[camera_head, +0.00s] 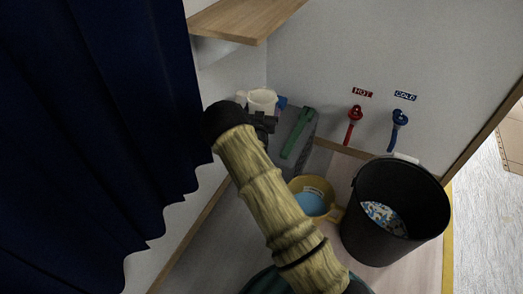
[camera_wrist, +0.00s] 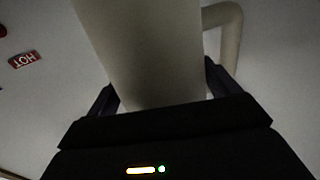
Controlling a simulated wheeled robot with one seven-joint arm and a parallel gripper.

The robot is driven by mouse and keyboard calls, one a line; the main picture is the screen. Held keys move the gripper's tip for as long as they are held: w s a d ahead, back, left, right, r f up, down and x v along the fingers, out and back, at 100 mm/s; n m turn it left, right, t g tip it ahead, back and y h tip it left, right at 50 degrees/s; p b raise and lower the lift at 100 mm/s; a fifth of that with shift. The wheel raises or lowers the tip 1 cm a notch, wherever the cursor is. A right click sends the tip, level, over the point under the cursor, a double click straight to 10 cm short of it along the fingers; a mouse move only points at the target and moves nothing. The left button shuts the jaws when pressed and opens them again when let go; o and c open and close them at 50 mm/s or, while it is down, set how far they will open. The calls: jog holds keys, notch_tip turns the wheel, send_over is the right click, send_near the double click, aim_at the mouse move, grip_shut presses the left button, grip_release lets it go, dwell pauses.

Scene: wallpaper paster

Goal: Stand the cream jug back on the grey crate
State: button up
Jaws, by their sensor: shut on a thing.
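The cream jug (camera_head: 262,99) is upright in the head view, at the far end of my arm near the back wall. In the wrist view the jug (camera_wrist: 150,50) fills the middle, with its handle (camera_wrist: 228,40) on the right. My gripper (camera_head: 262,118) is shut on the jug, with a dark finger on each side of it in the wrist view (camera_wrist: 160,95). The grey crate (camera_head: 316,134) stands beside and partly behind my gripper. My arm hides part of the crate, and I cannot tell whether the jug touches it.
A green tool (camera_head: 298,134) lies on the crate. A yellow pan with blue liquid (camera_head: 313,200) and a black bucket (camera_head: 380,187) stand at right. Red (camera_head: 354,125) and blue (camera_head: 398,130) taps are on the wall. A wooden shelf (camera_head: 240,18) juts out above; a dark curtain (camera_head: 90,120) hangs left.

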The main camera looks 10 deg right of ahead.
jog(key=shift+r, duration=0.15)
jog(key=shift+f+b, duration=1.8)
jog(key=shift+f, duration=1.35)
jog(key=shift+f, duration=0.1)
notch_tip(320, 180, down, 4)
jog(key=b, duration=0.2)
jog(key=shift+b, duration=0.3)
jog(key=shift+r, duration=0.2)
jog(key=shift+f, duration=0.1)
